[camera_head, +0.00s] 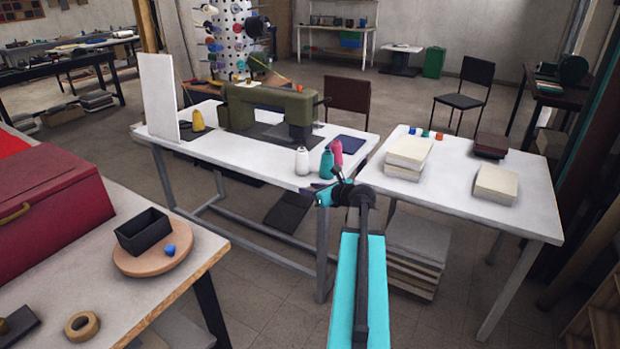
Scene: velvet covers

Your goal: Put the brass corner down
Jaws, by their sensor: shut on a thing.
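My gripper (320,192) is in the middle of the head view, at the end of my turquoise arm. It appears at the front right corner of the white sewing table (262,168), close to the thread cones. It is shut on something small. The brass corner cannot be made out separately; the jaws and wrist hide most of what is held. I cannot tell whether the gripper touches the table or is above it.
White (302,160), teal (327,163) and pink (337,151) thread cones stand just behind my gripper. A green sewing machine (268,106) is farther back. The right table (455,185) holds cream stacks (408,152). A black box (143,231) sits on a round board at left.

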